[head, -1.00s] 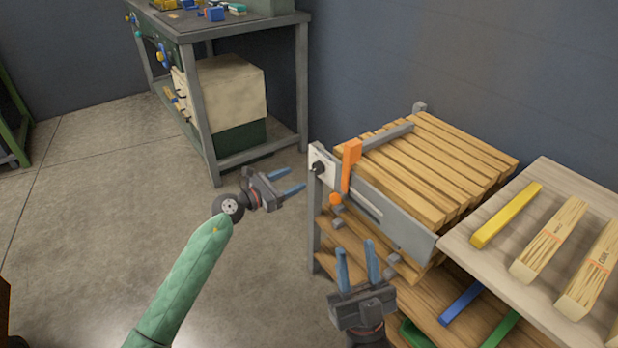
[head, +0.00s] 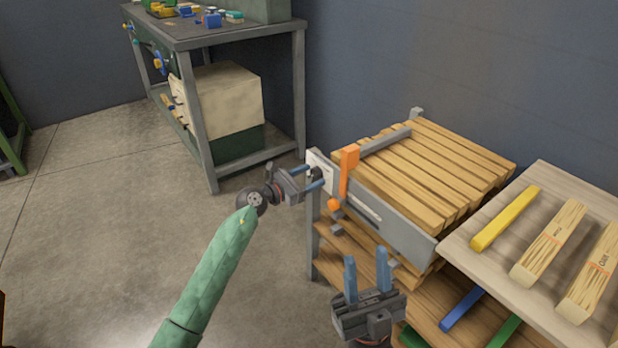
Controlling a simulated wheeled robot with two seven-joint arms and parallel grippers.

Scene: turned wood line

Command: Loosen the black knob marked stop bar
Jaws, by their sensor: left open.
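The black knob (head: 316,172) sits on a white plate (head: 322,160) at the left end of the grey metal rail (head: 405,226) of the slatted wood stand. Any marking on the plate is too small to read. My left gripper (head: 314,177) is open, with its blue fingertips at the knob, one above and one below it in the picture. I cannot tell whether they touch it. An orange bar (head: 348,170) stands upright just right of the knob. My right gripper (head: 366,256) is open and empty in front of the stand's lower shelves.
Wooden slats (head: 430,165) lie on the stand's top. A pale board (head: 490,255) at the right carries a yellow bar (head: 505,217) and two wooden blocks. A grey workbench (head: 210,35) stands at the back left. The floor (head: 110,220) at the left is clear.

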